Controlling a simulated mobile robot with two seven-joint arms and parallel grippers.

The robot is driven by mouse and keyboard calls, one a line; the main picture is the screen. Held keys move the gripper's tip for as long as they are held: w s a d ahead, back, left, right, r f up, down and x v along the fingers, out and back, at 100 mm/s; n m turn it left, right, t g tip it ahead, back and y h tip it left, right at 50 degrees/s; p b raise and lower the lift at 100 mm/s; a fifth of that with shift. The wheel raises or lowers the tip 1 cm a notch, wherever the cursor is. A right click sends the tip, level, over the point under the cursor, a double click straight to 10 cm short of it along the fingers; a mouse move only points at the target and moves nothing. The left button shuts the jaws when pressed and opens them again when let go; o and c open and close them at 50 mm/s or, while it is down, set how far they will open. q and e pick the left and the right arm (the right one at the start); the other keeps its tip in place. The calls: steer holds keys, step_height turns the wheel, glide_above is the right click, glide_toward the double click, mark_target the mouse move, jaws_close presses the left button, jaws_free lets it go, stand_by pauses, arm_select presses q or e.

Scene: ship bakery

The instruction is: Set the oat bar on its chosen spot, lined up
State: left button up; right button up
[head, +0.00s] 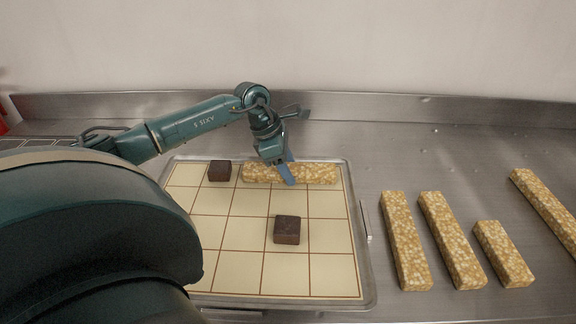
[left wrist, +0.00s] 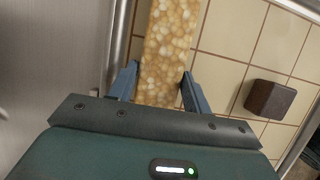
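The oat bar (head: 321,173) is a long golden block. It lies along the back row of the gridded tray (head: 215,277), reaching toward the right rim and roughly parallel to the back edge. My left gripper (head: 287,172) is down over the bar's middle, with one blue finger in front of it. In the left wrist view, the fingers (left wrist: 160,82) straddle the bar (left wrist: 168,35), with a thin gap showing at the left finger. Contact at the right finger is hard to judge. My right gripper is out of view.
A dark brown block (head: 219,171) sits left of the bar in the back row. Another dark block (head: 287,230) sits nearer the tray's middle. Several other bars (head: 405,240) lie on the steel counter (head: 440,165) to the right. A wall stands behind.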

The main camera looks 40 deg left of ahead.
arm_select(q)
steer(key=o, duration=0.4)
steer(key=shift+c, duration=0.2)
steer(key=shift+r, duration=0.2)
steer(key=v, duration=1.1)
steer(key=shift+r, duration=0.4)
